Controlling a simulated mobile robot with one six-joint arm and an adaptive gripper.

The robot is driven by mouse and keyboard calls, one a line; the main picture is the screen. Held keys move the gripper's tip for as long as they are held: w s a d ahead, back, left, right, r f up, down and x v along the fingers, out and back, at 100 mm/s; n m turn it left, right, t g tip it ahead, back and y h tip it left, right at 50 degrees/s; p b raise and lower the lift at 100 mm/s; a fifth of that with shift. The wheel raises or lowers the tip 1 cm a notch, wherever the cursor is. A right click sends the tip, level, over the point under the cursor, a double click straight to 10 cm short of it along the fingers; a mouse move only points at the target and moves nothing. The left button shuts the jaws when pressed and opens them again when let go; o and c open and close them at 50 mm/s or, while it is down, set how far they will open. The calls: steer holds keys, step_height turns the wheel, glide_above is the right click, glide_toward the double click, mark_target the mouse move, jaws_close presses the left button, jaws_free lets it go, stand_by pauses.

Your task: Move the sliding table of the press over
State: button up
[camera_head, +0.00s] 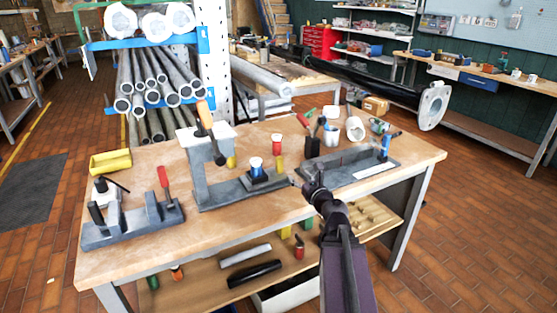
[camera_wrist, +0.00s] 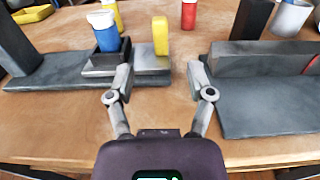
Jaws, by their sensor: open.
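The press (camera_head: 195,165) is a grey upright frame with an orange-handled lever (camera_head: 204,115), standing on a long grey base at the middle of the workbench. Its sliding table (camera_head: 268,182) is a dark grey block on the right part of that base. A blue part with a white top (camera_head: 256,167) sits on it. In the wrist view the sliding table (camera_wrist: 103,68) is at upper left, with a yellow upright piece (camera_wrist: 160,36) at its right end. My gripper (camera_head: 312,180) is open and empty, right of the sliding table; its fingers (camera_wrist: 159,74) are apart below the yellow piece.
A grey fixture (camera_wrist: 270,100) lies close to my right finger; the head view shows it with a blue handle (camera_head: 385,145). Another fixture with a red handle (camera_head: 163,178) stands at left. A red container (camera_wrist: 189,14) is behind. Bare wood lies between press and right fixture.

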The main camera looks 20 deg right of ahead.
mark_target(281, 160)
steer(key=shift+w, duration=0.1)
steer(key=shift+w+a, duration=0.15)
steer(key=shift+w, duration=3.25)
steer(key=shift+w+a, duration=0.1)
steer(key=shift+w, duration=3.25)
jaws_close()
